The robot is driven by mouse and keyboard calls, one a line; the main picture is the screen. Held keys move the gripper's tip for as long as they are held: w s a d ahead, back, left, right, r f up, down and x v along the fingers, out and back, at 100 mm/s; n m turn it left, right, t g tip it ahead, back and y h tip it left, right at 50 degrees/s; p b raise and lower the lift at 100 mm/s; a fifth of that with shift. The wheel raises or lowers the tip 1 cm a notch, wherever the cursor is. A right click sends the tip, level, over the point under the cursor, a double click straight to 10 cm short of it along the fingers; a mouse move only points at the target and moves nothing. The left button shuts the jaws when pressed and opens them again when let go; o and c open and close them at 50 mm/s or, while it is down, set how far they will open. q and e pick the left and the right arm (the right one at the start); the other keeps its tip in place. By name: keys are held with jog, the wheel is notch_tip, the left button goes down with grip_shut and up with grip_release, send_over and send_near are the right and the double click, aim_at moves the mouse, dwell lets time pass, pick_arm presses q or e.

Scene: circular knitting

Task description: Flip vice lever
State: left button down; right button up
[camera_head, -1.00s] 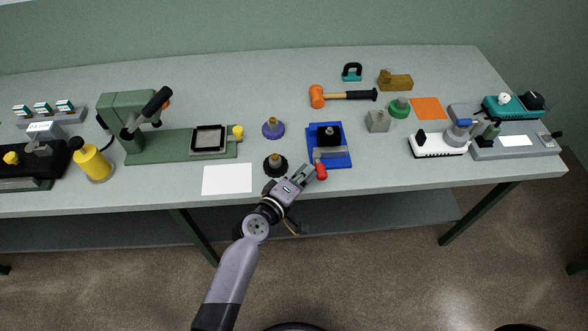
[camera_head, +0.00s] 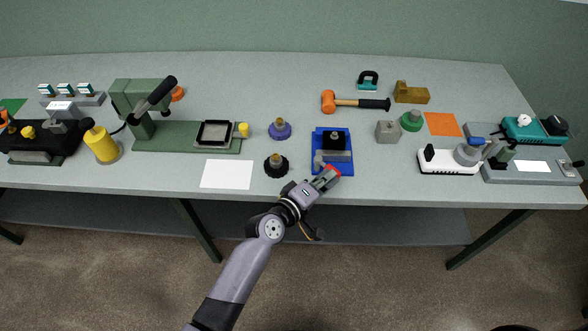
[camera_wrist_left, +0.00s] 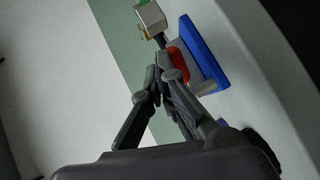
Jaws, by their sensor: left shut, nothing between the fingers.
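The vice has a blue base (camera_head: 347,166) with a dark block on top, near the front edge of the table. Its red lever (camera_head: 333,169) is at the front of the vice and lies slanted. My left gripper (camera_head: 329,181) is shut and empty at the table's front edge, with its fingertips right beside the red lever. In the left wrist view, the red lever (camera_wrist_left: 179,63) is just beyond the fingertips (camera_wrist_left: 160,73), next to the blue base (camera_wrist_left: 204,55). I cannot tell whether the fingers touch the lever. My right gripper is not in view.
A black round-based part (camera_head: 276,168) and a white sheet (camera_head: 226,174) lie left of the vice. An orange hammer (camera_head: 328,101) lies behind it. A grey block (camera_head: 388,132) and a white device (camera_head: 440,162) stand to the right. The table between vice and white device is clear.

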pick_arm(q)
jog(key=shift+d, duration=0.4)
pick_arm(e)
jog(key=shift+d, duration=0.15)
